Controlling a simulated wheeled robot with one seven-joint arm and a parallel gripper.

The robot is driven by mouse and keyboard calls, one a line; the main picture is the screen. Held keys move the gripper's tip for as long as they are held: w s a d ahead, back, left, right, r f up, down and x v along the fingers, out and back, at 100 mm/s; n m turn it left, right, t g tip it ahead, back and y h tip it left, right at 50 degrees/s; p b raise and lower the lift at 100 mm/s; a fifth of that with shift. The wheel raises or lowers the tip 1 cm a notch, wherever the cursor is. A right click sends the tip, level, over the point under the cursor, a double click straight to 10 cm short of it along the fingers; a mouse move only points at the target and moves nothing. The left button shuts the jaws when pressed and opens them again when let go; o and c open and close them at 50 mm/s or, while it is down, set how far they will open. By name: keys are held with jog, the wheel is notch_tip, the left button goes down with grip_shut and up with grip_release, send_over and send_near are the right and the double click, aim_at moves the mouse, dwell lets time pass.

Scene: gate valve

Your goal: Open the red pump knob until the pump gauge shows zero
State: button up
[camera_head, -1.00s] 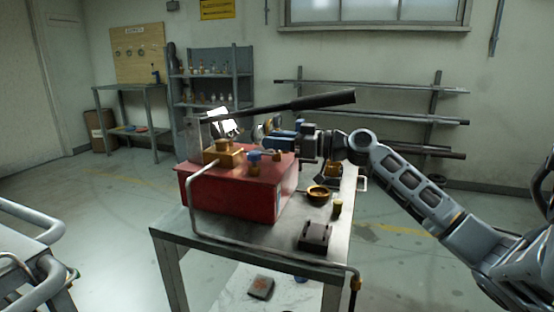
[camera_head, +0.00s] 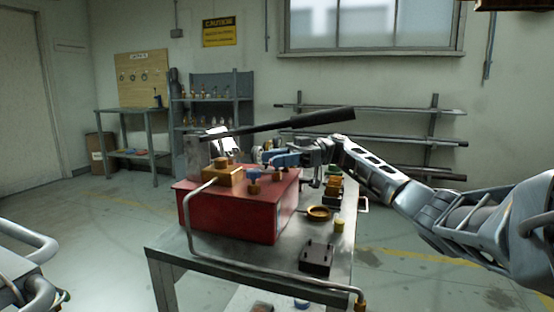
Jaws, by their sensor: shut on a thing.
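The pump is a red box (camera_head: 232,212) on a metal table, with a brass block (camera_head: 224,178) on top and a long black lever (camera_head: 300,122) above it. My gripper (camera_head: 264,158) reaches in from the right, just over the top of the box and below the lever. It is shut on a small part there, which its own fingers mostly hide. I cannot make out the red knob apart from the gripper. The pump gauge's face and needle cannot be read.
The metal table (camera_head: 285,262) also holds a brass dish (camera_head: 318,213), a small yellow cylinder (camera_head: 339,226) and a dark block (camera_head: 316,259). A bent pipe (camera_head: 195,235) runs along the box's left and the table's front. A railing (camera_head: 28,240) stands at lower left.

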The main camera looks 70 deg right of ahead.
jog(key=shift+f+n+g+y, duration=0.1)
jog(key=shift+n+g+y, duration=0.8)
jog(key=shift+g, duration=0.5)
jog(key=shift+f, duration=0.1)
jog(key=o, duration=1)
jog(key=shift+c, duration=0.2)
